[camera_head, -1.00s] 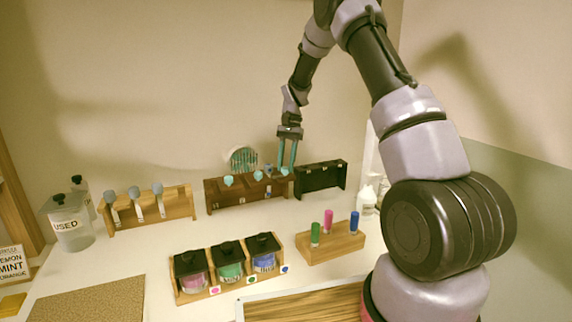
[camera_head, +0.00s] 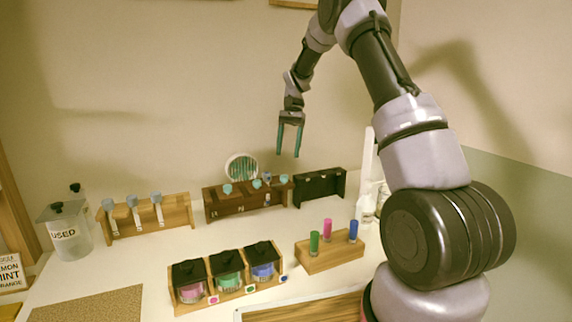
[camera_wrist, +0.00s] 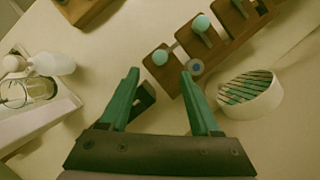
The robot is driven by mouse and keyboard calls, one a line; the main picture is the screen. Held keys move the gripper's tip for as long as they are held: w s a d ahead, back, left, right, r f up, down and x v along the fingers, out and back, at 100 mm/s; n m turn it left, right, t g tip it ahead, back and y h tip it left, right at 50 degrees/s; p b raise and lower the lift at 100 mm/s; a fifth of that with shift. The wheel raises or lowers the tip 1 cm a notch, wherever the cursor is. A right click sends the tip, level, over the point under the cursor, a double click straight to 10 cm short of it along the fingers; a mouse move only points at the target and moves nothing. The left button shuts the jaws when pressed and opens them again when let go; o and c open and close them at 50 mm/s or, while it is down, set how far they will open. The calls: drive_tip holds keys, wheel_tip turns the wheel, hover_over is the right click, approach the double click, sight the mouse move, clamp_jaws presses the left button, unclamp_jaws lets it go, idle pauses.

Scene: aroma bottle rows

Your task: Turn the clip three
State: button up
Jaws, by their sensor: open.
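A dark brown rack (camera_head: 222,211) with marks on its front stands at the back of the table and bears a row of teal-knobbed clips. The clip at its right end (camera_head: 283,179) appears to be clip three; its knob also shows in the wrist view (camera_wrist: 160,57). A blue-grey round piece (camera_wrist: 195,67) sits beside it at the rack's back edge. My gripper (camera_head: 288,155) is open and empty, pointing down above the rack's right end, apart from the clips. In the wrist view its teal fingers (camera_wrist: 160,72) frame the area just short of the end knob. The clip's exact turn is unclear.
A black rack (camera_head: 318,188) stands right of the brown one, a round striped dish (camera_head: 241,166) behind it. A light rack with grey-topped tools (camera_head: 175,217) is left. Lidded jars (camera_head: 228,276) and a block with coloured vials (camera_head: 330,256) stand in front.

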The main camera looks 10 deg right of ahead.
drive_tip(key=shift+v, duration=1.5)
